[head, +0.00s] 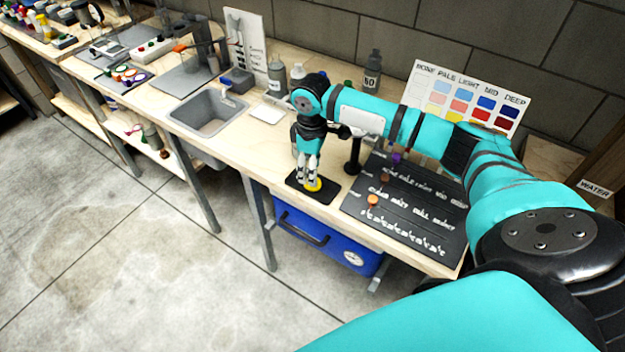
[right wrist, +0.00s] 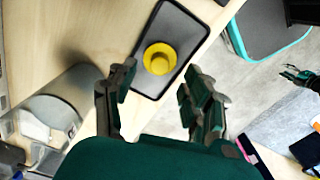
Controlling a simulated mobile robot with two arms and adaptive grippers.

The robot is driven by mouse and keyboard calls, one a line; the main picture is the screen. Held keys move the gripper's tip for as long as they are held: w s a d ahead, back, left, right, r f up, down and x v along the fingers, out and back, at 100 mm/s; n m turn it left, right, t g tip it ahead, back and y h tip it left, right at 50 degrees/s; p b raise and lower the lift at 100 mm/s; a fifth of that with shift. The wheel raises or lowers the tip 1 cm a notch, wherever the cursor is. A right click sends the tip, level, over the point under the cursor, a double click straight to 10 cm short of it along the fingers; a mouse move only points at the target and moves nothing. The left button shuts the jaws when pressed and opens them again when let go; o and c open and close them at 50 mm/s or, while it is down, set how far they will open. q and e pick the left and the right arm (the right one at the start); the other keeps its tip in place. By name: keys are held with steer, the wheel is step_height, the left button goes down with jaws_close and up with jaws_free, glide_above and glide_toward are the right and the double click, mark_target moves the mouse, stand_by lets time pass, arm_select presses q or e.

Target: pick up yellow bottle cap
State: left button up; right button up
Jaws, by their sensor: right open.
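The yellow bottle cap (head: 313,185) sits on a small black tray (head: 297,184) near the front edge of the bench. In the right wrist view the cap (right wrist: 159,59) is a round yellow disc with a raised middle, on the dark tray (right wrist: 180,17). My right gripper (head: 308,181) points down over the tray. In the right wrist view its two fingers (right wrist: 157,92) are spread apart, with the cap beyond the tips and between their lines. Nothing is held. How far the tips are above the cap is hard to tell. My left gripper is not in the head view.
A black lettered board (head: 405,215) with small caps lies right of the tray. A black stand (head: 354,157) is close behind the gripper. A sink (head: 207,112) is to the left. A blue cooler (head: 325,240) sits below the bench. A clear container (right wrist: 55,110) is left of the gripper.

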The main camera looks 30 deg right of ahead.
steer(key=shift+d+f, duration=0.1)
steer(key=shift+f, duration=1.35)
steer(key=c, duration=0.8)
steer(key=shift+c, duration=0.2)
steer(key=shift+r, duration=0.2)
